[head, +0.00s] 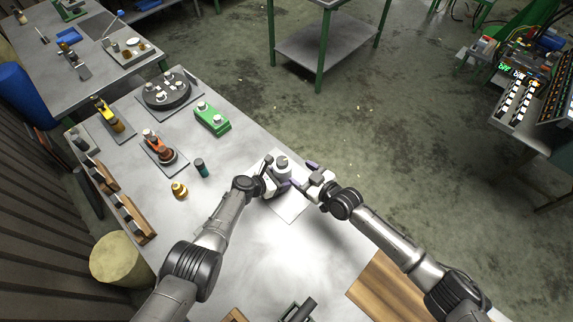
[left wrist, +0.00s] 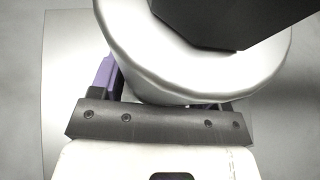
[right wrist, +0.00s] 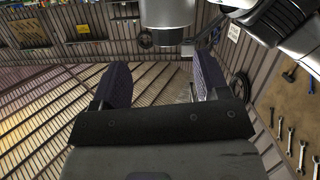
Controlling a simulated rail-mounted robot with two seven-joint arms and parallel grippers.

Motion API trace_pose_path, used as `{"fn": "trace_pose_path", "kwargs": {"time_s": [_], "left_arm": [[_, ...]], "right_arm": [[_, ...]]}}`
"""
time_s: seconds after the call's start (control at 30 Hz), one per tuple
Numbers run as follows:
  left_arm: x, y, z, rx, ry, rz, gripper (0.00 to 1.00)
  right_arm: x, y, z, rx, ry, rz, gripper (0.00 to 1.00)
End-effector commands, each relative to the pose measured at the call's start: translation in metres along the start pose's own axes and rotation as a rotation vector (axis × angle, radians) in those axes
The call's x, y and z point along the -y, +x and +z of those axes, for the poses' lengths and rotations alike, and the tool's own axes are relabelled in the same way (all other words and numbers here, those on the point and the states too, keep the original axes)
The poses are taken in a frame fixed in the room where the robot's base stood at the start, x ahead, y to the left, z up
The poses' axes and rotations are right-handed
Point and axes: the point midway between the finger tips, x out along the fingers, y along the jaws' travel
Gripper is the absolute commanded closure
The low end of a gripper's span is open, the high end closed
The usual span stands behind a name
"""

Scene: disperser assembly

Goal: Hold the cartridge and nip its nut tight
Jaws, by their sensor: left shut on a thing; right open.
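The cartridge (head: 282,167) is a pale cylinder standing upright on a white sheet on the bench. In the left wrist view its rounded white body (left wrist: 130,50) fills the top, with a dark angular part in front of it. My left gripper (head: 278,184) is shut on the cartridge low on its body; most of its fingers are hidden. My right gripper (head: 304,176) is open just right of the cartridge, with purple fingers apart and nothing between them. In the right wrist view a grey cylinder end (right wrist: 167,15) hangs beyond the fingers. I cannot make out the nut clearly.
A green block (head: 212,118), a dark round carousel (head: 167,92), a dark green cylinder (head: 201,168) and a yellow piece (head: 179,189) stand left of my arms. A wooden board (head: 388,290) lies at the front right. Bare bench lies between my arms.

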Motion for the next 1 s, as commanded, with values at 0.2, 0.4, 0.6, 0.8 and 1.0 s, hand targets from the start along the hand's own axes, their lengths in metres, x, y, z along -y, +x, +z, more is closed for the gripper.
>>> {"fn": "trace_pose_path", "kwargs": {"time_s": [0.2, 0.4, 0.6, 0.8, 1.0], "left_arm": [[0.000, 0.000, 0.000, -0.001, 0.001, 0.000, 0.71], [0.000, 0.000, 0.000, -0.001, 0.001, 0.000, 0.71], [0.000, 0.000, 0.000, -0.001, 0.001, -0.001, 0.71], [0.001, 0.000, 0.000, -0.001, 0.001, -0.001, 0.71], [0.000, 0.000, 0.000, -0.001, 0.001, -0.001, 0.71]], "right_arm": [[0.013, -0.030, 0.015, -0.153, 0.084, 0.048, 0.32], [0.019, -0.046, 0.020, -0.231, 0.129, 0.073, 0.32], [0.020, -0.040, 0.018, -0.256, 0.143, 0.079, 0.32], [0.017, -0.007, 0.009, -0.258, 0.142, 0.080, 0.32], [0.014, 0.026, 0.000, -0.256, 0.142, 0.079, 0.32]]}}
